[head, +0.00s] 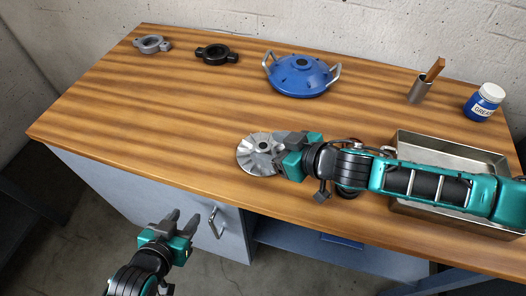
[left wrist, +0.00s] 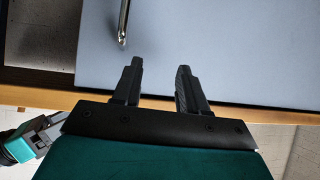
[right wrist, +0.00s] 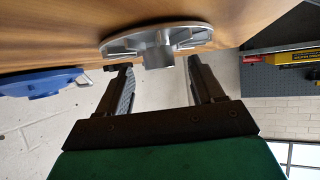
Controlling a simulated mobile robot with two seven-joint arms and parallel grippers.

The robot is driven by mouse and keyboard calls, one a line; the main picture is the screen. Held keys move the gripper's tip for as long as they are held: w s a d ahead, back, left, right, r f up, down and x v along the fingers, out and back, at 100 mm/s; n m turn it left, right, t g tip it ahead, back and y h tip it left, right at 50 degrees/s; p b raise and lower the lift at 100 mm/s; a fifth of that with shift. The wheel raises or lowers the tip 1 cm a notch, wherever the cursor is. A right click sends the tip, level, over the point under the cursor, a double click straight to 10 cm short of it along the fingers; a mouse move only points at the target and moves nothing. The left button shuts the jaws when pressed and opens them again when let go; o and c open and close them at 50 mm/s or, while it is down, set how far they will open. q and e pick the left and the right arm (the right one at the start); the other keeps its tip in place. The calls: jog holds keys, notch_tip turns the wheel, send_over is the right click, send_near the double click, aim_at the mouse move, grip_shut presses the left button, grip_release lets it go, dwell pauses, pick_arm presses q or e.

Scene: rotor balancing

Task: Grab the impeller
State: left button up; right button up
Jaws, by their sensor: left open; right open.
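The impeller (head: 252,158) is a silver, bladed disc with a central hub, lying on the wooden bench near its front edge. My right gripper (head: 282,148) is open at the impeller's right side, low over the bench, and hides part of it. In the right wrist view the impeller's hub (right wrist: 158,52) shows between and just beyond the two open fingertips (right wrist: 160,64); I cannot tell whether they touch. My left gripper (head: 182,220) is open and empty, below the bench top in front of the cabinet. Its open fingers (left wrist: 160,65) show in the left wrist view.
A metal tray (head: 450,146) lies partly under my right arm. A blue two-handled cover (head: 302,75), a black ring clamp (head: 216,54) and a grey one (head: 151,44) stand at the back. The bench's left is clear.

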jog(key=shift+w+a+f, duration=0.15)
jog(key=shift+w+a, duration=0.05)
jog(key=shift+c, duration=0.3)
grip_shut()
